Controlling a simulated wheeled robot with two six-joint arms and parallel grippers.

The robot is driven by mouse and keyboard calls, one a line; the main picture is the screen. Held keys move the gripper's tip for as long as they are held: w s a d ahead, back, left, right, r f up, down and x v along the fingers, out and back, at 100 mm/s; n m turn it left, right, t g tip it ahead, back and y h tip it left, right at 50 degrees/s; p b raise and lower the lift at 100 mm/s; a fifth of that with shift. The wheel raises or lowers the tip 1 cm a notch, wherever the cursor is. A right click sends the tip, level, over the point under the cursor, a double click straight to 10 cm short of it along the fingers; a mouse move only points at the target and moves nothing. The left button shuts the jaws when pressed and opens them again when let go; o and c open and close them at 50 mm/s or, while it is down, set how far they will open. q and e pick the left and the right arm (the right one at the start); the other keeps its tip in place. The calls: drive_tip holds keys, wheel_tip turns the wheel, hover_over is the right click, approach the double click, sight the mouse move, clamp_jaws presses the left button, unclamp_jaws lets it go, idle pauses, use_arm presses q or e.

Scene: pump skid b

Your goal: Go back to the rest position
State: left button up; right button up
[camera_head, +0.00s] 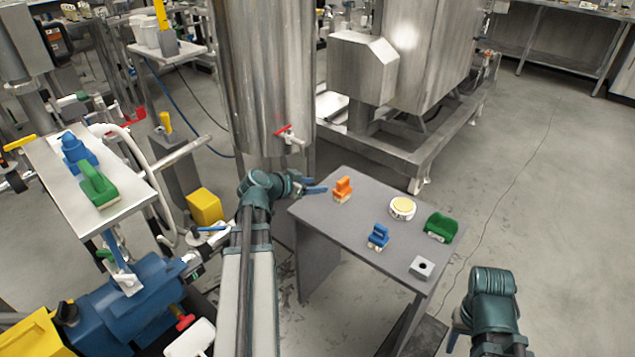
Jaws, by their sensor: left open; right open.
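My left arm rises from the bottom middle, and its teal wrist bends right. My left gripper (316,188) is open and empty over the far left edge of the grey table (335,225), left of an orange block-like object (343,189). In this view its tip is close to that object, but I see a gap. My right gripper (456,332) is open at the lower right, past the table's near right corner. Its fingers are partly hidden by its teal wrist, and I see nothing held.
The table also holds a blue object (378,237), a round white-and-yellow piece (402,208), a green object (440,227) and a grey block with a hole (421,268). A steel tank (262,80) with a red-handled valve (286,131) stands behind my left wrist. Floor at right is clear.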

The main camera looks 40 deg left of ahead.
use_arm(q)
drive_tip(key=s+d+r+m+g+h+p, duration=0.1)
drive_tip(key=d+r+g+p, duration=0.15)
drive_tip(key=d+p, duration=0.65)
drive_tip(key=s+d+r+m+g+h+p, duration=0.15)
drive_tip(key=d+g, duration=0.25)
drive_tip(key=d, duration=1)
drive_tip(key=s+d+r+g+y+p, duration=0.2)
drive_tip(key=s+d+r+y+p, duration=0.1)
drive_tip(key=s+d+r+p, duration=0.2)
drive_tip(key=s+d+r+g+y+p, duration=0.3)
drive_tip(key=s+d+p, duration=0.5)
drive_tip(key=d, duration=0.3)
drive_tip(key=shift+r+g+p, duration=0.35)
drive_tip(key=shift+r+p, duration=0.25)
drive_tip(key=shift+r, duration=0.25)
drive_tip(key=shift+n, duration=0.25)
